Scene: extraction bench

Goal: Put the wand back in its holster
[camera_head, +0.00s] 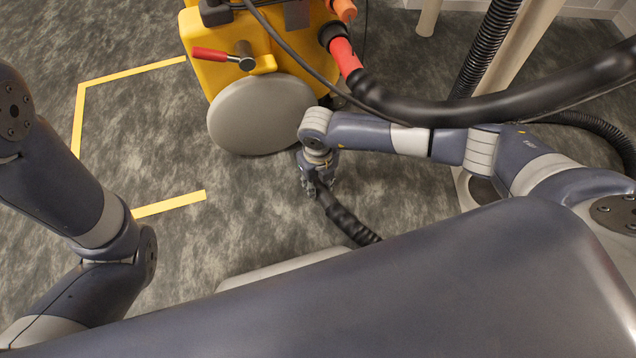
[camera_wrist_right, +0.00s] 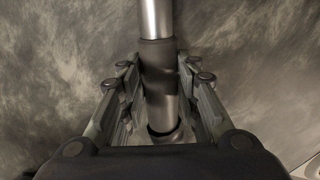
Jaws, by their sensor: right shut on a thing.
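My right gripper (camera_head: 318,187) is low over the floor in front of the yellow machine. In the right wrist view its fingers (camera_wrist_right: 158,70) are closed around the wand, a shiny metal tube (camera_wrist_right: 157,18) with a dark collar (camera_wrist_right: 158,60). In the head view the gripper hides most of the wand; a black ribbed hose (camera_head: 350,222) runs from it to the lower right, behind my body. I cannot pick out the holster with certainty. My left arm shows at the left, but its gripper is out of view.
The yellow machine (camera_head: 222,75) stands at the top, with a grey round disc (camera_head: 262,115), a red-handled lever (camera_head: 210,55) and a red hose cuff (camera_head: 345,57). A thick black hose (camera_head: 480,105) crosses above my right arm. A pale post (camera_head: 515,50) stands right. Yellow tape (camera_head: 78,120) marks open floor.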

